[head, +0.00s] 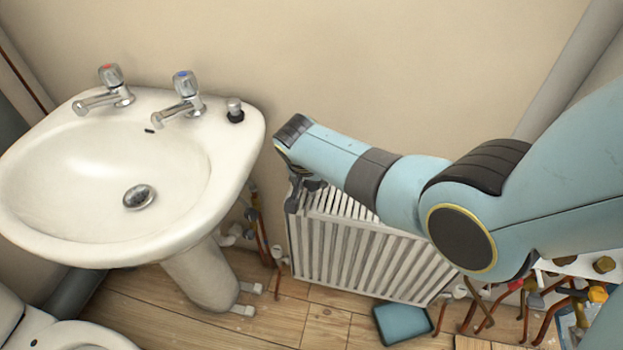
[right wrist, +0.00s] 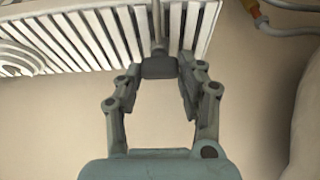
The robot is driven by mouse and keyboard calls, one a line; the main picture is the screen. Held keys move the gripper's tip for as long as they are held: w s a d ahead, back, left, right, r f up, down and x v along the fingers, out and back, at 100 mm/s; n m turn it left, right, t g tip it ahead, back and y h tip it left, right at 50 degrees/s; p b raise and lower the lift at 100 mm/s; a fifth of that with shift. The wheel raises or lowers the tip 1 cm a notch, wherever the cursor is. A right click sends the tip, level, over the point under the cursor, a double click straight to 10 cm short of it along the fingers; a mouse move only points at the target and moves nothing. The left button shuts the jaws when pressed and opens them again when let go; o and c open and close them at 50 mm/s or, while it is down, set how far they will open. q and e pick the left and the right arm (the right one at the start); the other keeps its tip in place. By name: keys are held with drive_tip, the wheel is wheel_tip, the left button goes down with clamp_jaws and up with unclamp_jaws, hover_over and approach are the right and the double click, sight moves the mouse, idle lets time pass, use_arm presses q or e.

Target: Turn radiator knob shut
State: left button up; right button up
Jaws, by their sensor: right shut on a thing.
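The white ribbed radiator (head: 345,255) stands low against the wall, right of the basin. My right arm reaches in from the right over it. My right gripper (head: 303,192) points down at the radiator's upper left corner. In the right wrist view, the right gripper (right wrist: 159,73) is closed around a dark grey knob (right wrist: 158,67) on a thin metal stem, with one fingertip on each side. The radiator's ribs (right wrist: 90,42) lie just behind the knob. In the head view the knob is hidden by my gripper. My left gripper is not in view.
A white basin (head: 185,228) with two taps stands close on the left of my gripper. A blue sponge-like block (head: 402,322) lies on the wooden floor before the radiator. Copper pipes and valves (head: 560,300) crowd the lower right. The wall above is bare.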

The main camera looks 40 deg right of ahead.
drive_tip(key=o, duration=1.2)
drive_tip(key=shift+c, duration=0.2)
drive_tip(key=v, duration=1.2)
